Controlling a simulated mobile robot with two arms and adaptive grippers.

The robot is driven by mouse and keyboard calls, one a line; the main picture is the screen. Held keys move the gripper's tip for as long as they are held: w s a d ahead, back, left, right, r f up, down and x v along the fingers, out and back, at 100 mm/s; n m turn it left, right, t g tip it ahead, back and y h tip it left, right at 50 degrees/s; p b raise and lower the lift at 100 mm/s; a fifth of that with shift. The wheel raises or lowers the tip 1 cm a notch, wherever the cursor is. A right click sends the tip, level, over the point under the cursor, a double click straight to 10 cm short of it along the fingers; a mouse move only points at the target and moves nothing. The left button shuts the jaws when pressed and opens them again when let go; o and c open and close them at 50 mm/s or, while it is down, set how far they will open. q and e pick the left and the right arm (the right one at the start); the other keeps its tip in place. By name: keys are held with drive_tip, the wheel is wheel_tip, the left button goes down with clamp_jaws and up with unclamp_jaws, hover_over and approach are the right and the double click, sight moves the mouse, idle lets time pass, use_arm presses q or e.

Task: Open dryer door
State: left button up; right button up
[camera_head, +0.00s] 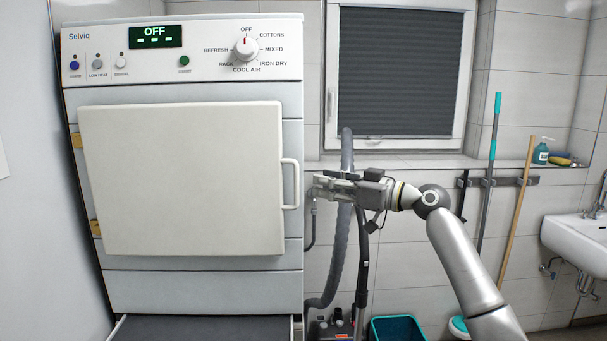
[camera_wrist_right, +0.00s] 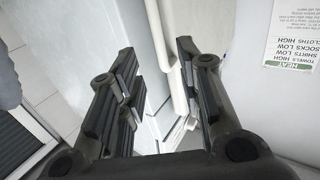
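The white dryer (camera_head: 190,293) stands at the left in the head view, with its display reading OFF. Its square cream door (camera_head: 180,180) lies over the front and looks closed, with brass hinges on its left edge. A white bar handle (camera_head: 291,184) is on the door's right edge. My right gripper (camera_head: 316,187) is just right of the handle, pointing left at it. In the right wrist view its dark fingers (camera_wrist_right: 156,62) are spread, and the white handle (camera_wrist_right: 153,20) shows in the space between them; contact cannot be told. My left gripper is out of view.
A grey hose (camera_head: 342,240) hangs behind my right gripper. A teal bin (camera_head: 398,328) stands on the floor, and a sink (camera_head: 575,238) is at the far right. A white wall (camera_head: 35,250) flanks the dryer at left; a printed sheet (camera_wrist_right: 293,35) shows upside down in the wrist view.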

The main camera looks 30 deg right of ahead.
drive_tip(key=p+x, duration=0.3)
drive_tip(key=x, duration=0.4)
drive_tip(key=shift+w+a, duration=0.15)
drive_tip(key=shift+w, duration=0.15)
drive_tip(key=shift+c, duration=0.5)
clamp_jaws()
